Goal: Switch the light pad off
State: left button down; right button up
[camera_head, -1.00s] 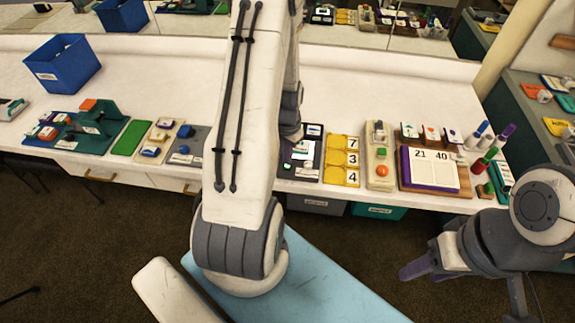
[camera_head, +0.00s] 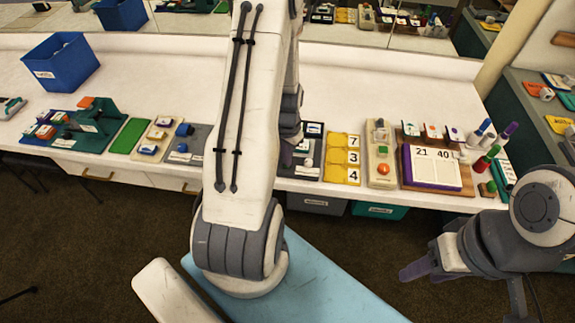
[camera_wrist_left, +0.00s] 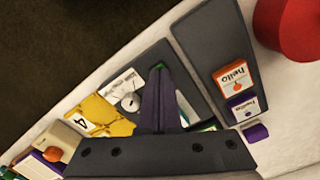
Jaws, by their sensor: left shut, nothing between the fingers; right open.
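A dark board (camera_head: 311,172), likely the light pad, lies near the table's front edge, with a white label and a small pale round dome. In the left wrist view the dark board (camera_wrist_left: 181,58) shows a pale dome (camera_wrist_left: 130,101) beside the fingers and a bit of green at their tips. My left gripper (camera_head: 287,158) is shut and empty, its purple fingers (camera_wrist_left: 158,75) down over this board; I cannot tell whether they touch it. The fingers and arm hide part of the board. My right gripper (camera_head: 416,269) is open and empty, in front of the table.
Yellow number cards (camera_head: 342,158) lie just right of the dark board. Beyond are a beige board (camera_head: 380,172) with a green and an orange button, and a panel reading 21 and 40 (camera_head: 433,168). A grey board (camera_head: 185,150) lies left.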

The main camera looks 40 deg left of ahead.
pick_arm(q)
jog(key=shift+s+d+f, duration=0.1)
jog(key=shift+s+f, duration=0.05)
jog(key=shift+f, duration=0.45)
jog(key=shift+r+p, duration=0.55)
jog(key=shift+r, duration=0.25)
notch_tip(320, 180, up, 5)
jog(key=p, duration=0.4)
jog(key=shift+f, duration=0.2)
